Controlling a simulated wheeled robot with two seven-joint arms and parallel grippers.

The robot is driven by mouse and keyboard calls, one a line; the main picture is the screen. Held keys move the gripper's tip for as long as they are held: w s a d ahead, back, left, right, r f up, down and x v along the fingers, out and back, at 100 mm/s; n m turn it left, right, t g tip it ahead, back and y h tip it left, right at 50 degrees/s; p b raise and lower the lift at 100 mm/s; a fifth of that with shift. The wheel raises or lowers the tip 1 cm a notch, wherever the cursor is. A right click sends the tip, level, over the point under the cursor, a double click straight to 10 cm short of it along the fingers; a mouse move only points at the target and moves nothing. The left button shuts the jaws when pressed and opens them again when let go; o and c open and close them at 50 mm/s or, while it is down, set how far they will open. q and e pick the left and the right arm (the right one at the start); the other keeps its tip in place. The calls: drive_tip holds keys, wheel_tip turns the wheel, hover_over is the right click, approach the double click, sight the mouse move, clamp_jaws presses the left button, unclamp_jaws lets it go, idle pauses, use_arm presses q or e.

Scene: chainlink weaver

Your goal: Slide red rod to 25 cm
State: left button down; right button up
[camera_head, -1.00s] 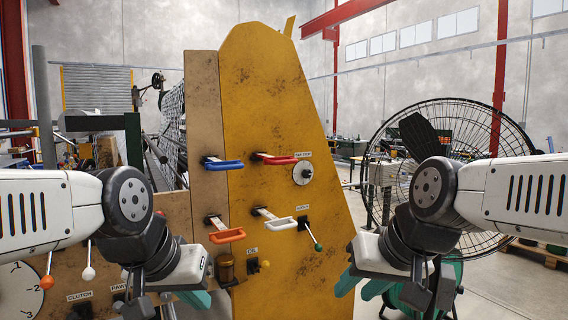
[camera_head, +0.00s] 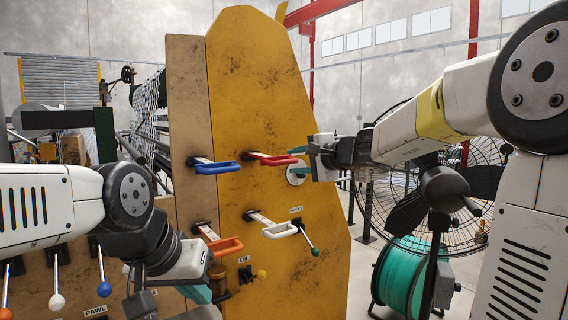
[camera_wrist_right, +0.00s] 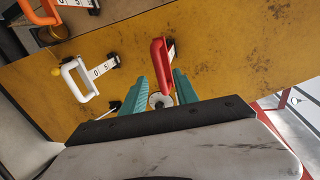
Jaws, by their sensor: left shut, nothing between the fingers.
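The red rod (camera_head: 279,160) ends in a red loop handle at the upper right of the yellow panel (camera_head: 265,80), with a short pale scale strip at its base. My right gripper (camera_head: 307,156) is open just right of the handle, in front of the round dial (camera_head: 298,174). In the right wrist view, the red rod's handle (camera_wrist_right: 159,65) shows between the teal fingers of my right gripper (camera_wrist_right: 164,82). I cannot tell whether they touch it. My left gripper (camera_head: 205,297) is shut and empty at the lower left, below the orange handle, its tips partly hidden.
Blue (camera_head: 217,168), orange (camera_head: 226,246) and white (camera_head: 280,230) loop handles stick out of the panels. A green-knobbed lever (camera_head: 313,250) and a yellow knob (camera_head: 262,273) sit low on the panel. A large fan (camera_head: 480,180) and a teal hose reel (camera_head: 400,280) stand right.

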sight(286, 162)
drive_tip(key=x, duration=0.6)
clamp_jaws()
drive_tip(key=shift+f, duration=0.1)
idle(1.2)
